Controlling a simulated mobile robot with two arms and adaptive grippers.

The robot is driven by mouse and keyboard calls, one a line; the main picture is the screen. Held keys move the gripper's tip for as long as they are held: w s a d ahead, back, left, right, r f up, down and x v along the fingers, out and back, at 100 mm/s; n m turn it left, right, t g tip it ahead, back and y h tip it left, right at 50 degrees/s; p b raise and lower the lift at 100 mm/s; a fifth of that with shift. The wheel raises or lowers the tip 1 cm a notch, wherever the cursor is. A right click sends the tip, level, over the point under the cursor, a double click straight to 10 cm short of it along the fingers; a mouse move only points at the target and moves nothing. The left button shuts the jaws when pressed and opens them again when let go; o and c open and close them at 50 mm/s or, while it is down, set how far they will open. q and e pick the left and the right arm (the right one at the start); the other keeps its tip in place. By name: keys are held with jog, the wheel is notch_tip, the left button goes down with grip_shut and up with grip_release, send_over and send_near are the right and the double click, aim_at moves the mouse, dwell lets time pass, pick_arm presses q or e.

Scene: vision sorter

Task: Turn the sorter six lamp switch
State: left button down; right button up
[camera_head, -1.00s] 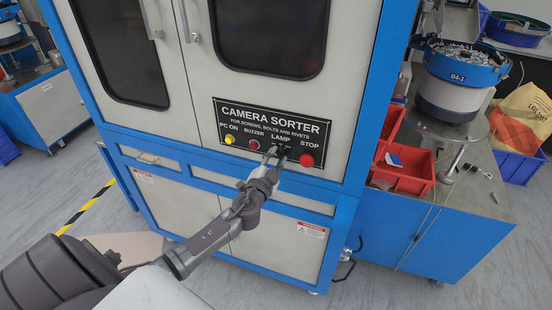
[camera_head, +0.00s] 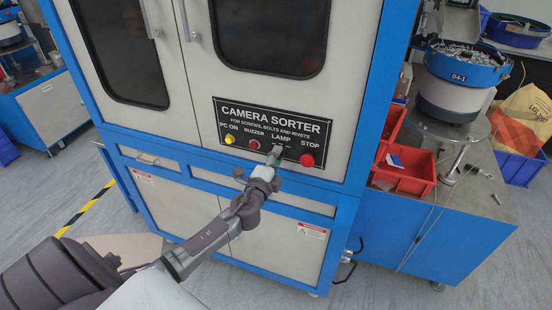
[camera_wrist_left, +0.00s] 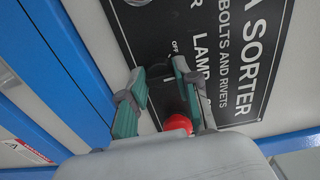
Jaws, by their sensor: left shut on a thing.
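The black label panel (camera_head: 247,113) of the camera sorter carries a row of controls. The LAMP position is third from the left, between the buzzer button (camera_head: 254,144) and the red STOP button (camera_head: 307,160). My left gripper (camera_head: 276,152) is at the LAMP position, with its fingertips against the panel. In the left wrist view the green-padded fingers of my left gripper (camera_wrist_left: 162,78) stand on both sides of the lamp switch, just under the OFF mark. The switch itself is dark and mostly hidden, so its angle cannot be told. My right gripper is not in view.
The red STOP button (camera_wrist_left: 178,122) sits very close to one finger. The yellow PC ON button (camera_head: 229,139) is at the panel's left. Red bins (camera_head: 405,170) and a bowl feeder (camera_head: 458,85) stand on the blue cabinet at right.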

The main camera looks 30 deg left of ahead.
pick_arm(q)
jog(key=m+p, duration=0.1)
jog(key=m, duration=0.8)
jog(key=shift+m, duration=0.3)
dwell(0.4)
jog(key=c, duration=0.8)
grip_release()
jog(key=v, duration=1.2)
